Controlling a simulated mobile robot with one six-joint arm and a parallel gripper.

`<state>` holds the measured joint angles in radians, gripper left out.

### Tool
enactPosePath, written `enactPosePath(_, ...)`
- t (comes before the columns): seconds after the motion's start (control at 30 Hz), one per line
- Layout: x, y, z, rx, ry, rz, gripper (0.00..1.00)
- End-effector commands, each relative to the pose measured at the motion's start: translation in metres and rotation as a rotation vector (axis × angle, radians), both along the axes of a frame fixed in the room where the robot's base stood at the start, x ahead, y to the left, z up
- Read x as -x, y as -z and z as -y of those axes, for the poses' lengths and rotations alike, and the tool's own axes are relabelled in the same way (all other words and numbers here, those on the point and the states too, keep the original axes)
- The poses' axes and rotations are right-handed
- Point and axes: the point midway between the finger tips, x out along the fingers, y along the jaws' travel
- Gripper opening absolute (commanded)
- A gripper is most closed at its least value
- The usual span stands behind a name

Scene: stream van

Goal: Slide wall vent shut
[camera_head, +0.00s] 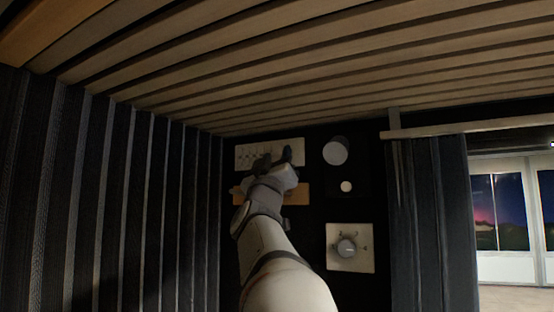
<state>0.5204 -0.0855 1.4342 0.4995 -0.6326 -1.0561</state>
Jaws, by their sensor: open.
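A pale rectangular plate (249,153) with dark markings is on the dark back wall, left of centre. It looks like the wall vent, but I cannot tell how far it is slid open. My gripper (278,158) is open, with its two dark fingers pointing up in front of the plate's right half. The fingers and palm hide part of the plate's lower right. I cannot tell whether they touch it.
An orange-brown wooden strip (303,194) lies behind my wrist. To the right are a round light-grey fitting (335,153), a small cream knob (347,186) and a square plate (364,264) with a grey dial (346,247). A dark curtain (432,220) hangs further right, beside a bright opening. Ribbed dark panelling (105,200) covers the left.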

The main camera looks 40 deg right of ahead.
Motion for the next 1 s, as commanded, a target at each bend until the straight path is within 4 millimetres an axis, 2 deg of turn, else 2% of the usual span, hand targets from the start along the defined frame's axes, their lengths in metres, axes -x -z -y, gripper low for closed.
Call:
enactPosePath(0.03, 0.005, 0.011, -0.006, 0.0, -0.002, 0.001, 0.41)
enactPosePath(0.1, 0.011, 0.02, -0.013, 0.0, -0.002, 0.001, 0.41)
enactPosePath(0.37, 0.026, 0.042, -0.033, 0.0, 0.0, 0.0, 0.41)
enactPosePath(1.0, 0.029, 0.043, -0.035, -0.001, 0.002, 0.0, 0.41)
